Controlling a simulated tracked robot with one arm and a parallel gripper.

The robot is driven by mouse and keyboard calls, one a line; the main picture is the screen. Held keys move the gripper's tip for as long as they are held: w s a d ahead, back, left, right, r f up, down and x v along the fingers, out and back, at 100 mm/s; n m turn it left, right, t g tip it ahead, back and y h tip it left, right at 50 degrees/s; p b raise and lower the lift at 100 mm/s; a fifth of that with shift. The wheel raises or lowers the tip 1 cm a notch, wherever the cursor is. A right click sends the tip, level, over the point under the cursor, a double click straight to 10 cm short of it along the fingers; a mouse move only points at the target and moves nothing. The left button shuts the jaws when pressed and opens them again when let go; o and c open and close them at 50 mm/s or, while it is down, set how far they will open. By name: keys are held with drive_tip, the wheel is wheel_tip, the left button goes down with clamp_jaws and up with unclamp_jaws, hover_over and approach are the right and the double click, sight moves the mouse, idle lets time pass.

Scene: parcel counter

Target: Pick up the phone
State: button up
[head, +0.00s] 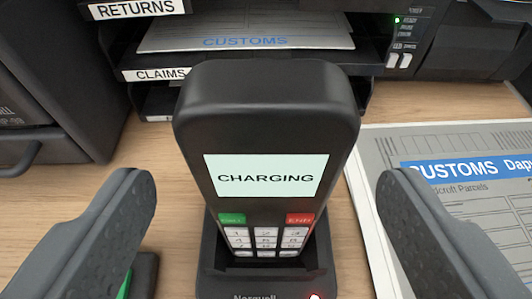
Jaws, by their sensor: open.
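The phone (267,130) is a black handset with a lit screen reading "CHARGING", a green and a red button, and a white keypad. It stands upright in a black charging dock (262,284) with a red light at the front. My gripper (262,205) is open, with one dark grey finger on the left of the phone and one on the right. Both fingers appear apart from the phone. The phone's lower end is hidden in the dock.
Behind the phone stands a black tray rack (115,52) labelled "RETURNS" and "CLAIMS", holding a customs paper (245,34). A customs form (450,150) lies on the counter at right. A dark device (460,40) stands back right. Bare wood (60,195) shows at left.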

drive_tip(key=shift+b+x, duration=0.65)
drive_tip(key=shift+x, duration=2.25)
drive_tip(key=shift+r, duration=0.1)
drive_tip(key=c, duration=1.2)
